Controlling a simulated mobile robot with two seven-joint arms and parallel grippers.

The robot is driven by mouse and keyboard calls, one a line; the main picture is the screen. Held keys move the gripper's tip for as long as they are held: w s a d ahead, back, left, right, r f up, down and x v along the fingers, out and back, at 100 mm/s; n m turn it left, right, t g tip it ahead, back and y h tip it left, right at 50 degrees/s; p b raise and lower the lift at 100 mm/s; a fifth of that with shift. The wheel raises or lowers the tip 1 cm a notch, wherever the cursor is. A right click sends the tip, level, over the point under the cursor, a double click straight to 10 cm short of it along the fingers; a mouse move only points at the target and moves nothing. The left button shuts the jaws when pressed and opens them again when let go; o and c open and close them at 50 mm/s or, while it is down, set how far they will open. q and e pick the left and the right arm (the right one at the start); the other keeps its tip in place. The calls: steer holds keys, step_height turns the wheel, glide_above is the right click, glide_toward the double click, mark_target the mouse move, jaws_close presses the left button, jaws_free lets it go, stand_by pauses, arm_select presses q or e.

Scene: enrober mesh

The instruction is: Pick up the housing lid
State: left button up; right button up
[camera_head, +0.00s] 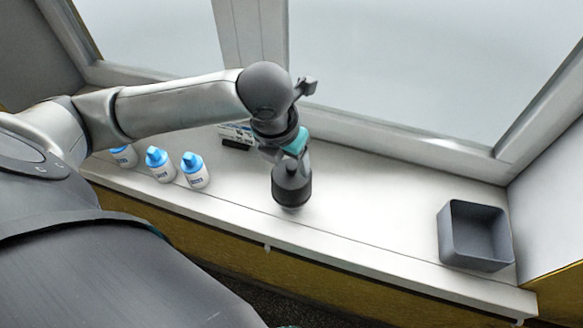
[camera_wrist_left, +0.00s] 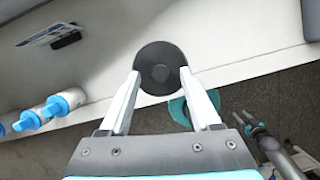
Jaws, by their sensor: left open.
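The housing lid (camera_wrist_left: 160,58) shows in the left wrist view as a dark round disc with a raised round knob in its middle. In the head view I take it to be the dark rounded piece (camera_head: 291,190) on the white ledge, below my left gripper. My left gripper (camera_wrist_left: 160,82) is open, with one finger on each side of the lid's near part. Whether the fingers touch it cannot be told. In the head view the left gripper (camera_head: 291,164) points down, its fingers partly hidden. My right gripper (camera_wrist_left: 250,124) seems to show small at lower right in the wrist view.
Several white bottles with blue caps (camera_head: 195,171) stand to the left on the ledge (camera_head: 345,215). A grey open bin (camera_head: 476,262) stands at the right end. A flat card in a dark holder (camera_head: 236,137) lies behind. The ledge between lid and bin is clear.

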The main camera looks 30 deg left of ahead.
arm_select(q)
steer(key=shift+w+f, duration=0.15)
steer(key=shift+f, duration=0.4)
jaws_close()
stand_by(1.0)
